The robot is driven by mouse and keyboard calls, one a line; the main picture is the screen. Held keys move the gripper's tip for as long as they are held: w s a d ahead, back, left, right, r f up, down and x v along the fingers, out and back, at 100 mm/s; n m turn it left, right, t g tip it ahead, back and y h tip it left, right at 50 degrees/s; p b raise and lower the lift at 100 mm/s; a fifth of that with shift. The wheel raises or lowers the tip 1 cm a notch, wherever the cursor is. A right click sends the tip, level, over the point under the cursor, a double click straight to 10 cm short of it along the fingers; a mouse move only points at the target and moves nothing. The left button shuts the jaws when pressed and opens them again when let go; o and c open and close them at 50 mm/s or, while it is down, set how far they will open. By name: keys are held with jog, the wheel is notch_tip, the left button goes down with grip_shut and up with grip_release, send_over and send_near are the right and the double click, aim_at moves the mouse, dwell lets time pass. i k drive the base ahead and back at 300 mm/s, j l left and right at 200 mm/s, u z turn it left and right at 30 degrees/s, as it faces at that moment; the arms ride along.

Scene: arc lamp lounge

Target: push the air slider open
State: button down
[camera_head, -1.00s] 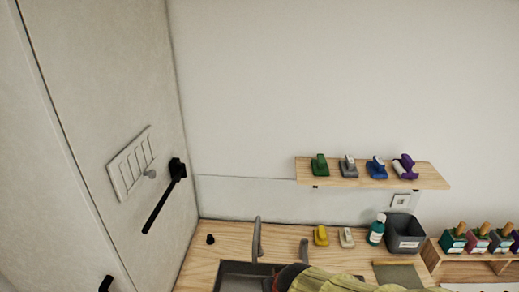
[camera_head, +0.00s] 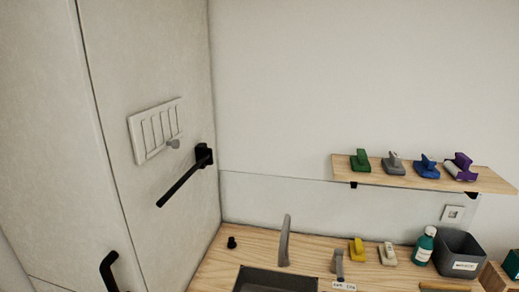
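The air slider (camera_head: 156,130) is a white slotted vent plate on the pale panel at the left of the head view. A small grey knob (camera_head: 173,143) sticks out near its lower right edge. Several upright slots show on its face, but I cannot tell how far they are open. My gripper is not in view, and nothing touches the slider or its knob.
A black lever (camera_head: 185,179) juts out just right of and below the slider. A black handle (camera_head: 108,271) is lower left. The wooden counter (camera_head: 215,262) holds a sink (camera_head: 275,280) and tap (camera_head: 285,240). A wooden shelf (camera_head: 345,165) carries several coloured items.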

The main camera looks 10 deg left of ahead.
aim_at(174, 142)
jog(key=u, duration=1.3)
